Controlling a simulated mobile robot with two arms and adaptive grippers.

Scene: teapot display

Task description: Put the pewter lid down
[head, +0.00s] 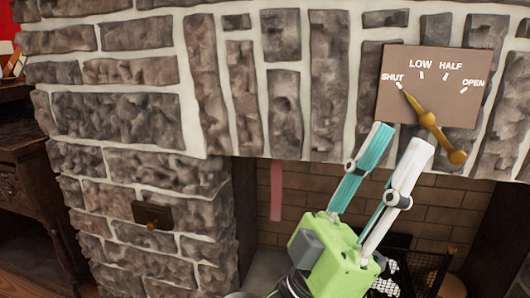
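No pewter lid shows in the head view. My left gripper (402,141), with a green body, one teal finger and one white finger, reaches up in front of the fireplace opening. Its fingers are apart, with nothing visible between them. The fingertips are just below a brown plate (391,108) marked SHUT, LOW, HALF and OPEN. A brass lever (428,119) on the plate has its thin end at SHUT and its knob at the lower right. I cannot tell the depth gap between fingertips and plate. My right gripper is out of view.
A stone fireplace (130,108) fills most of the view, its brick-lined opening behind my gripper. A small brown panel with a knob (152,214) is on the left stonework. A pink strip (276,190) hangs in the opening. A dark wooden cabinet (32,195) stands at far left.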

